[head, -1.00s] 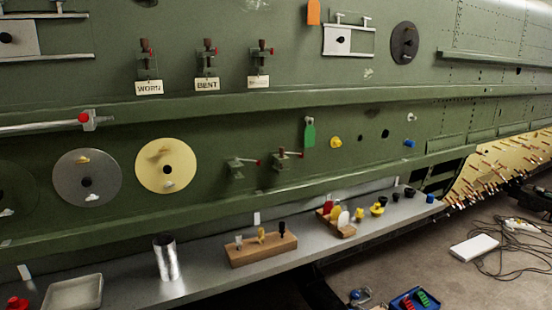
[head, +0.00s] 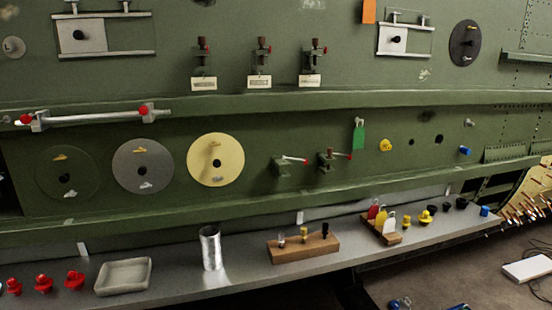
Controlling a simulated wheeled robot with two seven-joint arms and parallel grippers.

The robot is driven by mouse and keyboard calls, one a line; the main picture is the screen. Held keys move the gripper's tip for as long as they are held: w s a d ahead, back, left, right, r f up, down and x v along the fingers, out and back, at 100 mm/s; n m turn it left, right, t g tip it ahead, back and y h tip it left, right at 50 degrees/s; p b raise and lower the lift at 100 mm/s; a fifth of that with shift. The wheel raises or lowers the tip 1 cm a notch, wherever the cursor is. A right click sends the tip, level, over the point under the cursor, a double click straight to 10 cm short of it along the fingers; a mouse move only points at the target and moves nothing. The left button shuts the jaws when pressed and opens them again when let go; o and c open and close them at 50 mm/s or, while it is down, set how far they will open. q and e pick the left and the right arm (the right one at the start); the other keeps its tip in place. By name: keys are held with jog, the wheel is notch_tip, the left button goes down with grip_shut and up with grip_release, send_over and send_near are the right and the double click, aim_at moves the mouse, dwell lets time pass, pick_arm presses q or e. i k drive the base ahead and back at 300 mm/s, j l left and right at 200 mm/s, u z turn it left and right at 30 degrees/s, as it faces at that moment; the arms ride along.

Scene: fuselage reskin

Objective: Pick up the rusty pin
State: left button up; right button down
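I cannot pick out a pin that is clearly rusty. A wooden block (head: 303,250) on the grey shelf holds three small upright pieces: a silvery one (head: 282,238), a brass-yellow one (head: 304,234) and a black one (head: 325,231). Three clamps with brownish tops hang on the green wall over small white labels: a left clamp (head: 204,62), a middle clamp (head: 260,62) and a right clamp (head: 312,60). Their labels are too small to read now. Neither of my grippers is in view.
The grey shelf (head: 350,262) runs along the wall. On it stand red knobs (head: 43,284), a pale tray (head: 124,276), a metal cylinder (head: 211,248), a rack (head: 381,228) with coloured tags, and several small caps. Two toggle clamps stick out of the wall above. Cables lie on the floor.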

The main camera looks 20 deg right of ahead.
aim_at(329, 151)
jog(key=i+l+z, duration=0.1)
jog(key=i+z, duration=0.55)
jog(key=i, duration=0.15)
